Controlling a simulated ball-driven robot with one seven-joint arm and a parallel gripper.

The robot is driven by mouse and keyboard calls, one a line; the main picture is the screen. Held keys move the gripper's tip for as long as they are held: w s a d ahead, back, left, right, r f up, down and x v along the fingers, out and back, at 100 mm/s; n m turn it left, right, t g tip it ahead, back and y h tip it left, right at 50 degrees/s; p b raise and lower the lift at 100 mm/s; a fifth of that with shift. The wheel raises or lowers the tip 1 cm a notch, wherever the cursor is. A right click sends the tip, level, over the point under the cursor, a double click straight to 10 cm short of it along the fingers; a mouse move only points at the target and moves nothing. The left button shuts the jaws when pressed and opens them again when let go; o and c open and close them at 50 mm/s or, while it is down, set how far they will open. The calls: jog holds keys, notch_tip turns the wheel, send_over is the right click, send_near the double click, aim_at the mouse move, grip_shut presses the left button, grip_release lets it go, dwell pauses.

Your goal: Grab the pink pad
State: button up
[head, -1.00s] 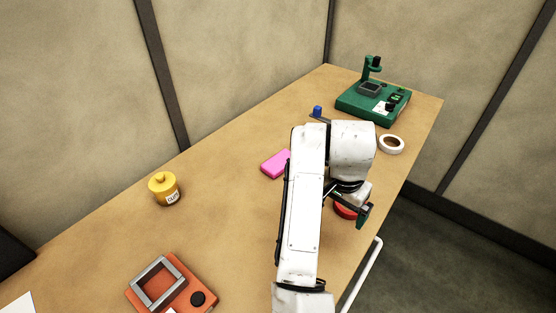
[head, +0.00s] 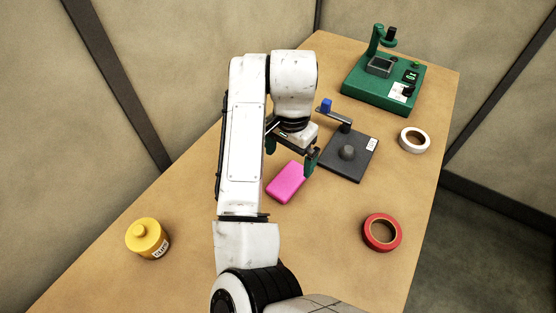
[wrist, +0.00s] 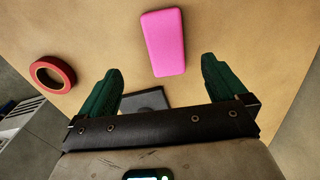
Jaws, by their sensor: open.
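The pink pad (head: 287,182) lies flat on the wooden table, a rounded oblong block, just in front of my gripper in the head view. My gripper (head: 290,158) is above the table near the pad, its green fingers apart. In the wrist view the pink pad (wrist: 163,42) lies beyond the fingertips, roughly centred between them. My gripper (wrist: 160,75) is open and empty there, and does not touch the pad.
A dark plate with a knob (head: 347,160) lies right of the pad. A red tape roll (head: 382,233), a white tape roll (head: 414,140), a green device (head: 383,85) and a yellow jar (head: 147,238) stand around. The table between pad and jar is clear, apart from my arm.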

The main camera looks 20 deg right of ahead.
jog(key=b, duration=0.2)
send_over(285, 181)
jog(key=f, duration=0.5)
jog(key=shift+w+d, duration=0.1)
jog(key=shift+d, duration=0.15)
notch_tip(285, 181, down, 4)
jog(key=shift+a+r+b, duration=0.1)
jog(key=shift+r+b, duration=0.15)
jog(key=shift+b, duration=0.55)
jog(key=shift+a+f, duration=0.1)
jog(key=shift+f, duration=1)
jog(key=c, duration=1.1)
jog(key=shift+r, duration=0.1)
